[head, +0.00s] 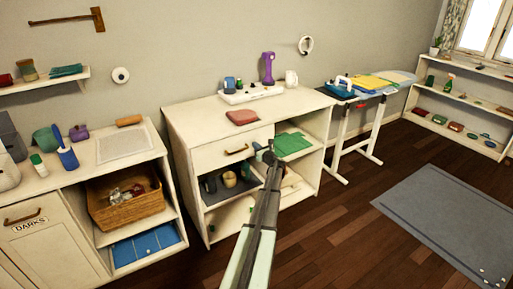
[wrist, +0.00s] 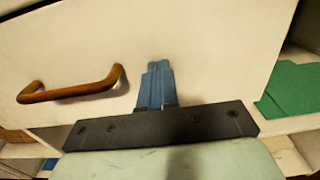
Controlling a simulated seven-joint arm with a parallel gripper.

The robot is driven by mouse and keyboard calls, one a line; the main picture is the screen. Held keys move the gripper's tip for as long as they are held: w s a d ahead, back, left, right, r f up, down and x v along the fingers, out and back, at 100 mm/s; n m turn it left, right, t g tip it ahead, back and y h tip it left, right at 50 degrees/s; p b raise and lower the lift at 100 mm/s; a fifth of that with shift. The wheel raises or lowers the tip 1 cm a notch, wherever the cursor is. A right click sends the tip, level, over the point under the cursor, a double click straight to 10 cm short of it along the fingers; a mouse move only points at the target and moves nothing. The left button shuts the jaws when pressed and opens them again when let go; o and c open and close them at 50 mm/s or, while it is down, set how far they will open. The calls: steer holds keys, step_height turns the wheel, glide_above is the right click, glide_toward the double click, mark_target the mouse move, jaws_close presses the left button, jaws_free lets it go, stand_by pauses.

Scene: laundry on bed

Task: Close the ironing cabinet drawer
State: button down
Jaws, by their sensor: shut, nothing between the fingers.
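The ironing cabinet (head: 187,128) is a cream unit in the middle of the head view. Its drawer (head: 210,156) is at the upper left of the cabinet, with a brown curved handle (head: 237,151). The drawer front (wrist: 210,50) fills much of the wrist view, with the handle (wrist: 75,90) to the left. My gripper (head: 264,150) is shut and empty, in front of the drawer's right part, right of the handle. In the wrist view its blue fingertips (wrist: 158,66) point at the drawer front. I cannot tell whether they touch it or how far the drawer stands out.
Green folded cloth (head: 291,143) lies on the shelf right of the drawer. Cups (head: 230,179) stand on the shelf below. A folded red cloth (head: 242,117) lies on the cabinet top. An ironing board (head: 398,77) stands to the right. The floor in front is open.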

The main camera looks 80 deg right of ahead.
steer(key=shift+w+d+r, duration=0.15)
steer(key=shift+w+d, duration=0.2)
steer(key=v, duration=1.5)
